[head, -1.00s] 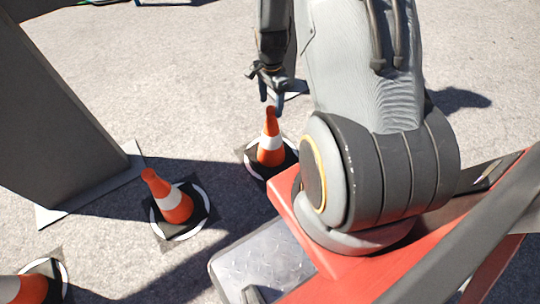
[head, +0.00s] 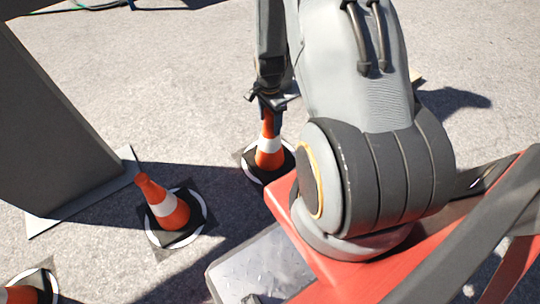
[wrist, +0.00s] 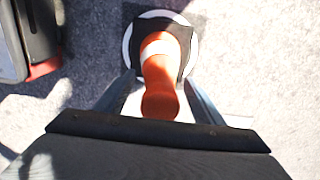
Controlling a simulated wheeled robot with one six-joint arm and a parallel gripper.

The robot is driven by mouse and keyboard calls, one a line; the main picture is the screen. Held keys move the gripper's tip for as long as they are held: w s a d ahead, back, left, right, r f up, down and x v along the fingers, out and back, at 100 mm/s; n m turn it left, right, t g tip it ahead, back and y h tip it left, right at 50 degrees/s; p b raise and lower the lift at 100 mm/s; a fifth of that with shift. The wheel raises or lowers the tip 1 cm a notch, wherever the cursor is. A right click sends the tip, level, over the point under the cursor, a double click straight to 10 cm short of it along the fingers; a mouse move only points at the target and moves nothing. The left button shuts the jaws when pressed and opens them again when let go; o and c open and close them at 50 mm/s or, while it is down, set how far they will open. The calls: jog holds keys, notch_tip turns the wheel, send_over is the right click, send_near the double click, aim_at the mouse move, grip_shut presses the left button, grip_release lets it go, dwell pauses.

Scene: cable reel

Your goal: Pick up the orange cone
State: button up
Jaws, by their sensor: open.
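An orange cone (head: 269,153) with a white band and a black square base stands upright on a white ring on the ground, just left of my red base. In the wrist view the cone (wrist: 160,75) points up toward the camera, its tip between the two fingers. My gripper (head: 268,112) is open around the cone's upper part, one finger on each side. In the wrist view the gripper (wrist: 160,108) shows a gap beside the cone on both sides. A second orange cone (head: 166,207) stands further left, and a third (head: 22,294) is cut off at the lower left.
A dark grey slanted panel (head: 55,120) on a flat foot plate (head: 85,203) stands at the left. Cables (head: 100,6) lie at the top edge. The grey ground behind my gripper is largely clear.

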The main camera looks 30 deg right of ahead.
grip_shut()
jog(key=shift+r, duration=0.1)
